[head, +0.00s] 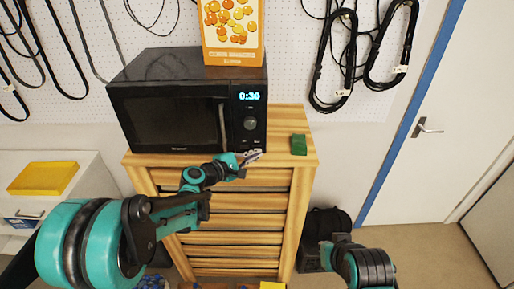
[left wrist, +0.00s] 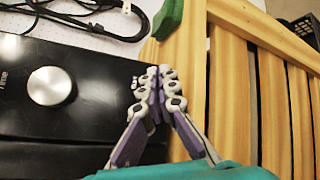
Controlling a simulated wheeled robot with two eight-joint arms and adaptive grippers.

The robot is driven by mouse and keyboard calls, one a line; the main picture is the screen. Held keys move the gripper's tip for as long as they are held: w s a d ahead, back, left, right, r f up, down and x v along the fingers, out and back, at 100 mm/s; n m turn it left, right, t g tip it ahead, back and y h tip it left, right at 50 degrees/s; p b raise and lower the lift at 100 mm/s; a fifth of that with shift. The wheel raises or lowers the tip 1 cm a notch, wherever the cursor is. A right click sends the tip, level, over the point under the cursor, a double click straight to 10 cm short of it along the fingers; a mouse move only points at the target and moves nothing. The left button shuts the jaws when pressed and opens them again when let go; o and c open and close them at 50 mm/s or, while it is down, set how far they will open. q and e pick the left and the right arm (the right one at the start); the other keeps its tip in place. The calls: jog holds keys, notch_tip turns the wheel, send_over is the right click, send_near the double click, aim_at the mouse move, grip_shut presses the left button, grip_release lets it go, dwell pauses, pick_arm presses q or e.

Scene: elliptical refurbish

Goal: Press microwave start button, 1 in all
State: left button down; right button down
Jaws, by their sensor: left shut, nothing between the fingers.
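The black microwave (head: 165,118) stands on a wooden drawer cabinet, its door closed and its display lit with 0:30. Its control panel, with a round knob (left wrist: 51,86), fills the left of the left wrist view. My left gripper (head: 252,156) is shut and empty at the panel's lower right corner. In the left wrist view its fingertips (left wrist: 160,75) lie over the panel's edge, beside a small white marking. The fingers cover part of this corner, and I cannot make out the start button or whether they touch it. My right gripper is not in view; only part of that arm shows.
A green block (head: 299,144) lies on the cabinet top (head: 284,120), right of the microwave. An orange box (head: 232,45) stands on the microwave. Cables (head: 338,60) hang on the pegboard wall. A yellow object (head: 43,178) lies on the white unit at left.

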pick_arm(q)
jog(key=shift+w, duration=0.15)
dwell(0.7)
jog(key=shift+w, duration=0.3)
